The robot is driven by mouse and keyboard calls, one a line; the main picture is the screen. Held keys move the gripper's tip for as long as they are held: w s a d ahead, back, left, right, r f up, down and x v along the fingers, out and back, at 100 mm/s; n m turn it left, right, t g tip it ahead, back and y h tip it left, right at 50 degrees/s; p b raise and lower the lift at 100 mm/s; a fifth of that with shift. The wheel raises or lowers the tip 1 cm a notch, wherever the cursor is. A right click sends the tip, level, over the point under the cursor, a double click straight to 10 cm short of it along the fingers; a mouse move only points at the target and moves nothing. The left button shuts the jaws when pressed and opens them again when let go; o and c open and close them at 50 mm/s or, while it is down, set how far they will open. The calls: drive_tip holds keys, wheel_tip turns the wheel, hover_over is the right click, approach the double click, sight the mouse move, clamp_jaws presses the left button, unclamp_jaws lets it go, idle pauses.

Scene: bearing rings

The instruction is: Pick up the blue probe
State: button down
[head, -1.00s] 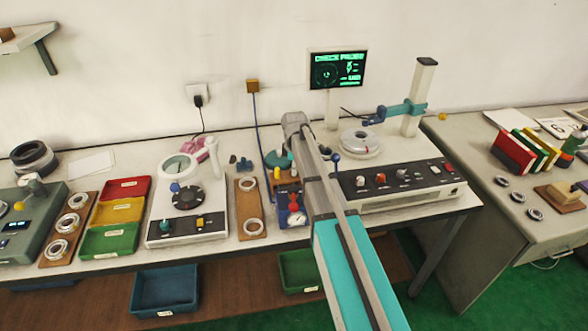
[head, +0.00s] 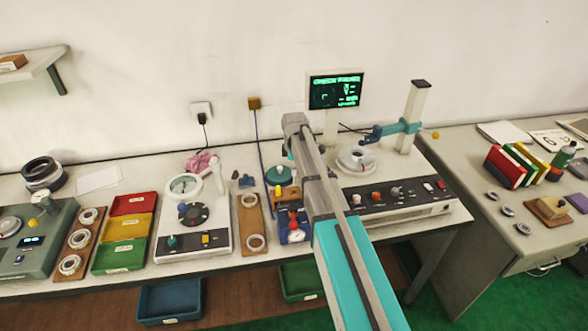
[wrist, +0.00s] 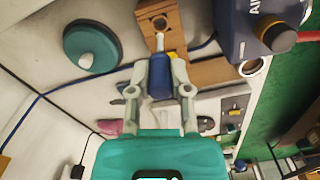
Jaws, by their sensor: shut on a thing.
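In the wrist view the blue probe (wrist: 160,82) is between the two fingers of my gripper (wrist: 160,68), which is shut on its dark blue body. Its pale thin tip (wrist: 160,42) points up in the picture, toward a wooden block with holes (wrist: 158,18). I cannot tell whether the tip is clear of the block. In the head view my arm hides the gripper and the probe; the wooden block (head: 284,193) partly shows beside the arm.
A teal round-based thing (wrist: 92,48) stands close left of the fingers in the wrist view. A dark blue box with a knob (wrist: 240,30) is at the upper right. In the head view a control console (head: 405,197) is right of my arm, and coloured trays (head: 127,229) are left.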

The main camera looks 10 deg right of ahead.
drive_tip(key=shift+r+p, duration=0.35)
drive_tip(key=shift+r, duration=0.15)
idle(0.5)
drive_tip(key=shift+r+p, duration=3.4)
wheel_tip(320, 180, down, 3)
drive_tip(key=b, duration=0.3)
drive_tip(key=shift+d, duration=0.15)
